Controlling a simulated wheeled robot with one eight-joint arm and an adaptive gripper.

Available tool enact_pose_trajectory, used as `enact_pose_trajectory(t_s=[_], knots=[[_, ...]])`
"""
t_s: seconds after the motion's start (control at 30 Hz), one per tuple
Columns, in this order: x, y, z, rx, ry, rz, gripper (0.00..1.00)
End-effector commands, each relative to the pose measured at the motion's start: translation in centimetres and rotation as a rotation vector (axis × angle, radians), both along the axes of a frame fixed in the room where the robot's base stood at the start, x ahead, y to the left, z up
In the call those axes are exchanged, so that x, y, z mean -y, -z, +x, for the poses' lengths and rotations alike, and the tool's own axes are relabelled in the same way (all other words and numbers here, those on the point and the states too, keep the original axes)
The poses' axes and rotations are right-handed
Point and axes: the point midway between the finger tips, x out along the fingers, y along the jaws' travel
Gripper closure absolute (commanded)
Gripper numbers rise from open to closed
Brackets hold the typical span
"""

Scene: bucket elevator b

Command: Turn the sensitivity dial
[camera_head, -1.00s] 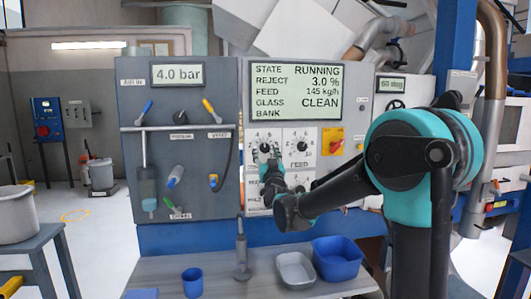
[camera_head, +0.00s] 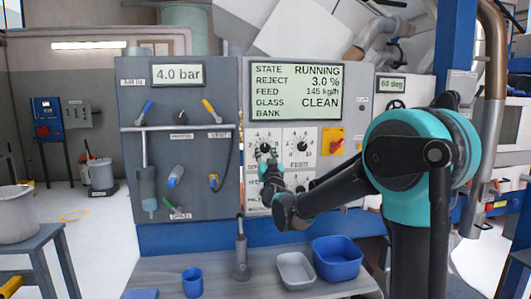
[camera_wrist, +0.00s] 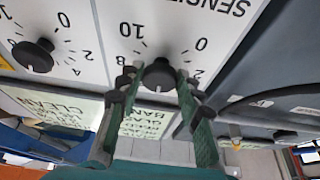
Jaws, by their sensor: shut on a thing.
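The sensitivity dial is a round black knob (camera_wrist: 159,75) on a white scale plate, upside down in the wrist view. Its scale numbers and part of the word SENSI show around it. My gripper (camera_wrist: 157,84) is shut on the dial, with one green-padded finger on each side of it. In the head view my gripper (camera_head: 266,163) is at the upper left dial plate (camera_head: 264,134), below the display, and its fingers hide part of the knob.
The FEED dial (camera_head: 301,147) is just to the right, with a red switch on a yellow plate (camera_head: 332,141) beyond it. The display (camera_head: 297,92) reads REJECT 3.0 %. A grey tray (camera_head: 296,271), blue bin (camera_head: 338,258) and blue cup (camera_head: 192,282) stand on the bench below.

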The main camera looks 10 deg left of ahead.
Motion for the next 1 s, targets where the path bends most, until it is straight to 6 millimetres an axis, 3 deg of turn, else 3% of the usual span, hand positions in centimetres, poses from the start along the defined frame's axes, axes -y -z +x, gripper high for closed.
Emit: enact_pose_trajectory(t_s=[0.7, 1.0], knots=[[-0.43, -0.11, -0.12, -0.133, -0.001, 0.459, 0.94], [-0.43, -0.17, -0.11, -0.160, 0.000, 0.558, 0.94]])
